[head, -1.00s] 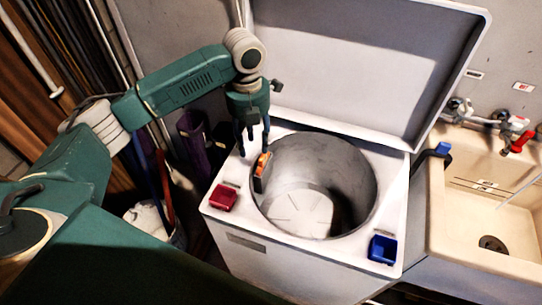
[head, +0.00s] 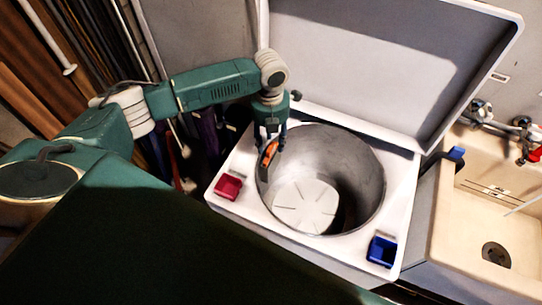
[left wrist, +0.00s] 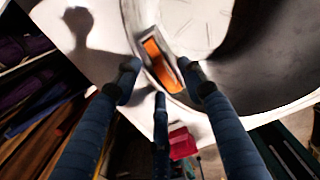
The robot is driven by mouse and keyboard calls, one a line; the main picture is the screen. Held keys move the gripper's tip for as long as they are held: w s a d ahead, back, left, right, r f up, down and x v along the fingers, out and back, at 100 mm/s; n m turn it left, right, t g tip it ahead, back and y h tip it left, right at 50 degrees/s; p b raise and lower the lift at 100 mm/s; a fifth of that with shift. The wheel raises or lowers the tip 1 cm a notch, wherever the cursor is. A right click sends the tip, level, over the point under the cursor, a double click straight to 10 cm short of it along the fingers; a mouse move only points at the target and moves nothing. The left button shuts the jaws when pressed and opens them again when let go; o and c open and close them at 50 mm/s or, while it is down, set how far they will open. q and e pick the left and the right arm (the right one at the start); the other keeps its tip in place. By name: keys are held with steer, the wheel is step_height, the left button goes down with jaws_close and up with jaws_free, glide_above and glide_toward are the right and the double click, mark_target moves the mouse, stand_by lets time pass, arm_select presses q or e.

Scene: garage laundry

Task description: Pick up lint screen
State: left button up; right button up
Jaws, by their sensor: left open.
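The lint screen (head: 268,153) is a small orange piece in a dark frame, upright at the left inner rim of the washer drum. It also shows in the left wrist view (left wrist: 160,62), just beyond my fingertips. My left gripper (head: 270,142) points down over the lint screen with its fingers spread open. In the head view the fingers overlap the screen's upper part; I cannot tell whether they touch it. In the left wrist view my left gripper (left wrist: 160,85) has fingers on either side of the screen's near end. My right gripper is not in view.
The white top-loading washer (head: 408,200) has its lid (head: 370,60) raised behind the drum (head: 355,165). A beige sink (head: 455,235) stands at the right. Long-handled items crowd the left.

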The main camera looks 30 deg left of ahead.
arm_select(q)
steer(key=shift+s+f, duration=0.1)
steer(key=shift+f, duration=0.9)
jaws_close()
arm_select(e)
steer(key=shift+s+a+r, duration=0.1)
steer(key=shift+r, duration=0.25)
